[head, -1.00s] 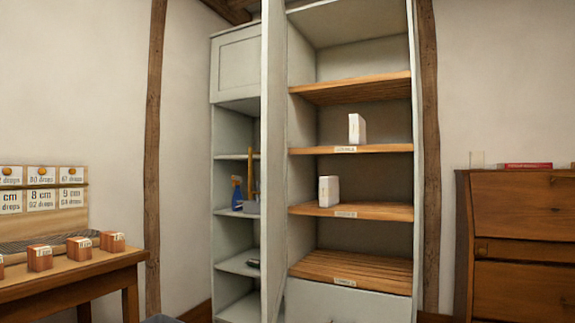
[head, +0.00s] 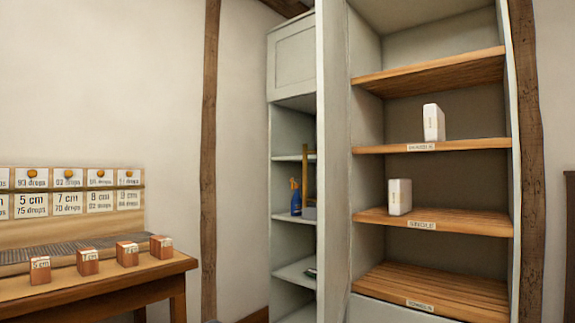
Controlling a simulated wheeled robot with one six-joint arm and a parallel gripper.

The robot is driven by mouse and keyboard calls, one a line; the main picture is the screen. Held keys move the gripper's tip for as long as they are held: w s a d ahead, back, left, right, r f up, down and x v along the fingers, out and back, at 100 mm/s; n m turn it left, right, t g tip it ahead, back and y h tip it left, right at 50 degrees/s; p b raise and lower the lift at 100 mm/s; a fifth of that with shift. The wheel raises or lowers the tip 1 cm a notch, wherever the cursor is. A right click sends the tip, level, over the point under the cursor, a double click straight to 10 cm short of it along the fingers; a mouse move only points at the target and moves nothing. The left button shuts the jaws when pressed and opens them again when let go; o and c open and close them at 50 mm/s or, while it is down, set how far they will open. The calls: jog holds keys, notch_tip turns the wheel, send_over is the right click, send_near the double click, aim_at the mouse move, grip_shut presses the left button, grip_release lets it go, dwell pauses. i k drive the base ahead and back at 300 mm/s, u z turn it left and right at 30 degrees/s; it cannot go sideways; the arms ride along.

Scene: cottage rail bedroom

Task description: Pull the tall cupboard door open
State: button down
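The tall cupboard (head: 375,60) stands in the middle to right of the head view, and its inside is in plain sight. Its door (head: 334,180) stands swung open, seen nearly edge-on at the cupboard's left side. No handle on the door can be made out. Slatted wooden shelves (head: 445,285) with small labels fill the cupboard. One white box (head: 433,122) stands on a middle shelf and another white box (head: 399,197) on the shelf below. My gripper is not in view.
A narrow open shelf unit (head: 295,244) with a blue bottle (head: 295,197) stands left of the door. A wooden table (head: 110,285) with several small labelled blocks and a card board (head: 60,235) stands at the left. A wooden post (head: 209,150) rises between.

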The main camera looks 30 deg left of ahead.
aim_at(333, 200)
jog(key=u, duration=0.75)
jog(key=i, duration=0.65)
jog(key=u, duration=0.7)
